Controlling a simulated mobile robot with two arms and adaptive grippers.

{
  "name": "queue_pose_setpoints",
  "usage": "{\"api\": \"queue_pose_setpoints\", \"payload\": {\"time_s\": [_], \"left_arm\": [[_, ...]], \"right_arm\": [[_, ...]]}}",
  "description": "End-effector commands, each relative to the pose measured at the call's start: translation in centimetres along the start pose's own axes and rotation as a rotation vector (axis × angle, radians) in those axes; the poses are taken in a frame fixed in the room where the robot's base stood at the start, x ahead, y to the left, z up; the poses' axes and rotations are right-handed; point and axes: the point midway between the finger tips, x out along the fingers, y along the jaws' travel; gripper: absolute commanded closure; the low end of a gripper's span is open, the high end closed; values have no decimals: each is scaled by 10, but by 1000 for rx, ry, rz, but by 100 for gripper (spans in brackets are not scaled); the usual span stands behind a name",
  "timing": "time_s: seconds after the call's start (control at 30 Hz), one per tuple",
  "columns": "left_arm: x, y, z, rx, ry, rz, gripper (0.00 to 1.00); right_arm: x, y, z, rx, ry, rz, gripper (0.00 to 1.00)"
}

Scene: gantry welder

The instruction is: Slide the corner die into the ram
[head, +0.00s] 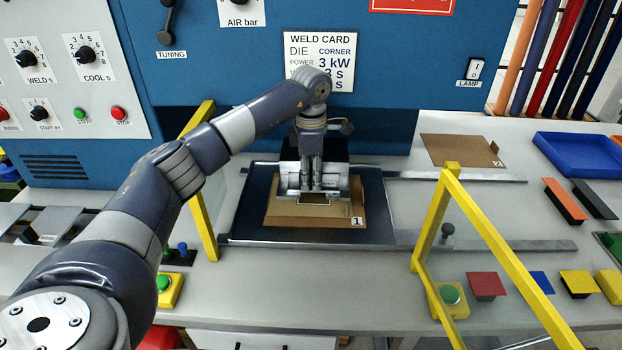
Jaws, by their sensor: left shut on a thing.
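My left gripper (312,185) reaches in from the left and points down under the front of the press. It is shut on a silvery metal piece, the corner die (343,183), whose edges show on both sides of the fingers. The dark ram (336,150) is right behind it, mostly hidden by my wrist. I cannot tell whether the die is seated in the ram or only in front of it. Below lies a brown card workpiece marked 1 (345,221) on the dark press plate (258,231). My right gripper is not in view.
A yellow guard frame stands left (202,215) and right (431,225) of the plate. Metal rails (500,246) run to the right. Green buttons (449,295), coloured blocks (487,286), another card (455,150) and a blue tray (585,157) lie around. The weld card (320,50) reads CORNER.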

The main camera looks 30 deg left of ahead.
Motion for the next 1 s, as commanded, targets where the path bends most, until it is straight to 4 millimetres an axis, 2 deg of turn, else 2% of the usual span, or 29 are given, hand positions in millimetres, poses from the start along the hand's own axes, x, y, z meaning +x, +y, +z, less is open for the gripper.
{"api": "queue_pose_setpoints", "payload": {"time_s": [0.37,0.4,0.47,1.0], "left_arm": [[-2,15,0,0,-2,4,100],[-2,14,0,1,-2,3,66],[-2,14,0,1,-2,3,53],[-3,15,-1,-3,-1,6,52]], "right_arm": [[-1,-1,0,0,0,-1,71],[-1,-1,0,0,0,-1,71],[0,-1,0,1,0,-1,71],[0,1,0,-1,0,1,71]]}}
